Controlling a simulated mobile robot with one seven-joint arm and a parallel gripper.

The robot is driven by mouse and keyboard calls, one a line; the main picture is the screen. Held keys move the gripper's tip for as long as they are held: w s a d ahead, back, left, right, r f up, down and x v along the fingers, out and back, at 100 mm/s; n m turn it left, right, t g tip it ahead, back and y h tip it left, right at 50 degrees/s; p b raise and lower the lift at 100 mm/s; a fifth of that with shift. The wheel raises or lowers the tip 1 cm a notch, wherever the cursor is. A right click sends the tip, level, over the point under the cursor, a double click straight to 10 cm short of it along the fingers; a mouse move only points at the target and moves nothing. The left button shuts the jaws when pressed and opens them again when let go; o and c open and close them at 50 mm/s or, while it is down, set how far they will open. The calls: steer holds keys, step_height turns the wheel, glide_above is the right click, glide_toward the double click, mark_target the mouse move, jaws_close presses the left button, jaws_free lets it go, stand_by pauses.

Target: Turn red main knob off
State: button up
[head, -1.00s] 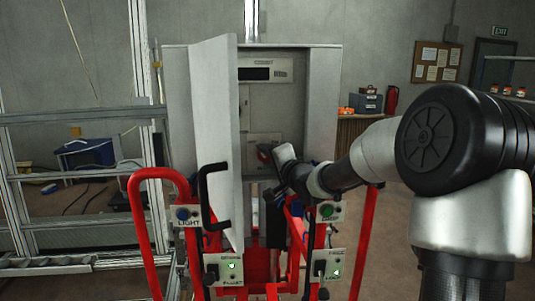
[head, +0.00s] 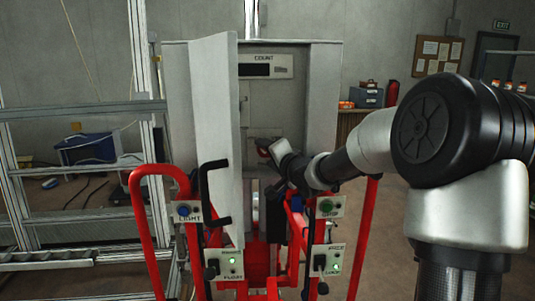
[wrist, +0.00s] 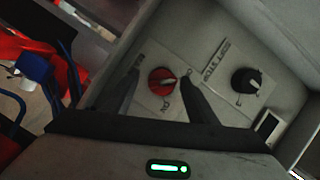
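The red main knob (wrist: 161,82) sits on a pale plate inside the cabinet, in the middle of the wrist view. Its white pointer line is tilted, and an "ON" mark shows below it. My gripper (wrist: 158,77) is open, with one dark fingertip on each side of the knob. I see gaps between fingers and knob; contact is not clear. In the head view my gripper (head: 272,150) reaches into the open grey cabinet (head: 321,100), and the knob cannot be made out clearly there.
A black knob (wrist: 246,81) on a stop-labelled plate is right of the red one. The cabinet door (head: 216,130) stands open at left, with a black handle. Red tubular rails (head: 150,175) and switch boxes (head: 327,207) stand in front of the cabinet.

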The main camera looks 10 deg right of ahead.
steer(key=shift+r, duration=0.1)
steer(key=p+v, duration=0.1)
steer(key=v, duration=1.6)
steer(key=shift+s+p, duration=0.25)
steer(key=shift+p, duration=0.1)
steer(key=shift+d, duration=0.1)
